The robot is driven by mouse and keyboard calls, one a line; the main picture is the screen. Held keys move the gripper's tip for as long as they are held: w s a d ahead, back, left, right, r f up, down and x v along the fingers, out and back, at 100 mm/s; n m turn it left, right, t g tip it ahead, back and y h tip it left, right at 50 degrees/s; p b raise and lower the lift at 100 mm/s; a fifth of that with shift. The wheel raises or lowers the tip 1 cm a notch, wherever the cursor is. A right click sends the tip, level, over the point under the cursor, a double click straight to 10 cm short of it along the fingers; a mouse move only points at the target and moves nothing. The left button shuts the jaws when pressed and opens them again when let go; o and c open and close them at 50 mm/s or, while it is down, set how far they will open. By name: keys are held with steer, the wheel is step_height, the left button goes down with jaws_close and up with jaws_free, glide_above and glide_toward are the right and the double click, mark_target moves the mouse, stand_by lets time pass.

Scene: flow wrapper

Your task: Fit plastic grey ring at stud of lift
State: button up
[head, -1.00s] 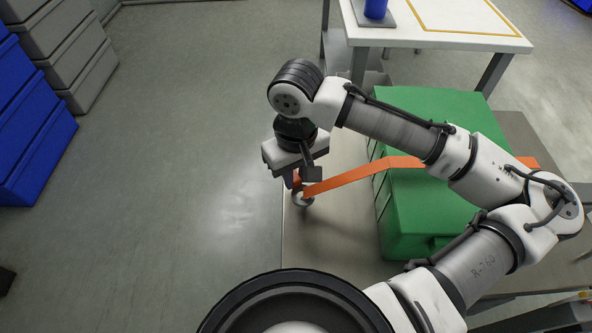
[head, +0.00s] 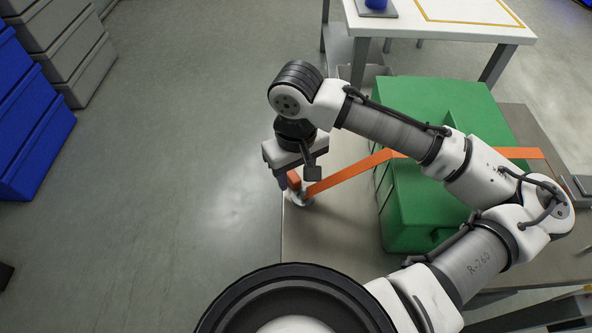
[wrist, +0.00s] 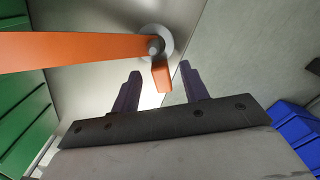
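The pale grey ring (wrist: 168,38) shows in the wrist view at the end of an orange strap (wrist: 75,47). A small grey stud (wrist: 153,46) shows inside its outline, so the ring appears to be around the stud; how low it sits I cannot tell. In the head view the ring (head: 302,200) lies at the near-left edge of the lift's plate (head: 330,225). A short orange tab (wrist: 162,76) sticks out from the ring. My gripper (wrist: 160,67) is open, its fingers apart on either side of the tab with gaps; it also shows in the head view (head: 296,181).
The strap crosses a green crate (head: 415,205) on the plate. A white table (head: 450,32) with a blue object stands behind. Blue and grey bins (head: 35,140) stand at the far left. The floor left of the lift is clear.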

step_height(320, 180, up, 14)
steer(key=p, duration=0.3)
stand_by(0.4)
steer(key=shift+s+f, duration=0.1)
steer(key=shift+f, duration=0.05)
stand_by(0.5)
